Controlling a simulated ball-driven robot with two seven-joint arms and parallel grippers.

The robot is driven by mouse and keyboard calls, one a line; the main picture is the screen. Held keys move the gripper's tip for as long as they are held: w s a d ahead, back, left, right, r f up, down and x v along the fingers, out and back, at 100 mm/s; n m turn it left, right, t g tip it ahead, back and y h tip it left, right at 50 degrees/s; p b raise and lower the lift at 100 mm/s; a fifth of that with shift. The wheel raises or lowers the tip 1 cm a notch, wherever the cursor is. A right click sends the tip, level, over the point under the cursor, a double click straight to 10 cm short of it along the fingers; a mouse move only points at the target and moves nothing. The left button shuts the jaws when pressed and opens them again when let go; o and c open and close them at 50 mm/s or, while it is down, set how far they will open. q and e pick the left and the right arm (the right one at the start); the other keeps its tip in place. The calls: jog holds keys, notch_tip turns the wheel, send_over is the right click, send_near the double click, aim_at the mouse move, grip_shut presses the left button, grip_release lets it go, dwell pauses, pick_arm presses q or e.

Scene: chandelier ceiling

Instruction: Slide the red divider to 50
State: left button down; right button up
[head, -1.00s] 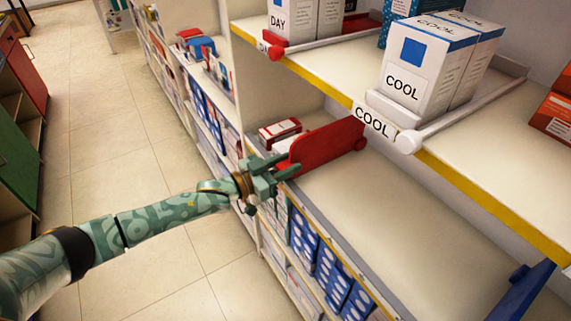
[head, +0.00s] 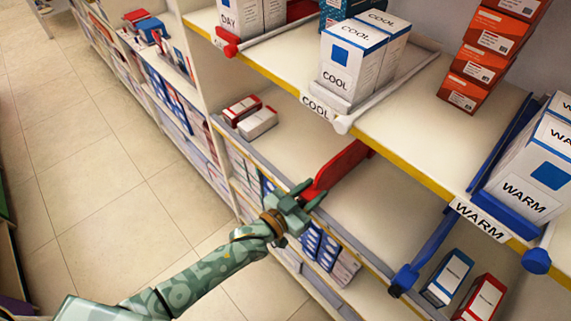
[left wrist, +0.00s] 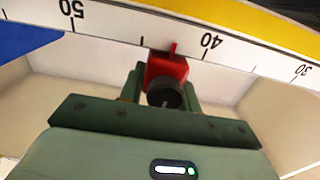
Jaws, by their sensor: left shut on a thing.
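The red divider (head: 338,170) stands on the lower shelf (head: 385,200), its front end at the shelf's front edge. My left gripper (head: 300,200) is shut on that front end. In the left wrist view the divider's red front block (left wrist: 168,72) sits between my gripper's fingers (left wrist: 163,90). Its thin red pointer meets the white scale (left wrist: 110,28) between 40 and 50, a little on the 50 side of 40. The 50 mark is to the left in that view. My right gripper is not in view.
A blue divider (head: 420,255) stands further right on the same shelf, with blue and red boxes beyond it. White-and-red boxes (head: 258,122) lie left of the red divider. The shelf between the two dividers is clear. The upper shelf with COOL boxes (head: 355,65) overhangs.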

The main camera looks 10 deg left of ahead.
aim_at(331, 221)
pick_arm(q)
jog(key=s+d, duration=0.2)
jog(key=d, duration=0.1)
jog(key=s+d+p, duration=0.1)
jog(key=s+d, duration=0.1)
jog(key=d, duration=0.1)
jog(key=shift+s, duration=0.35)
jog(key=c, duration=1)
grip_release()
jog(key=shift+a, duration=0.1)
jog(key=p+v, duration=0.2)
jog(key=v, duration=1.4)
jog(key=shift+s+a+f, duration=0.1)
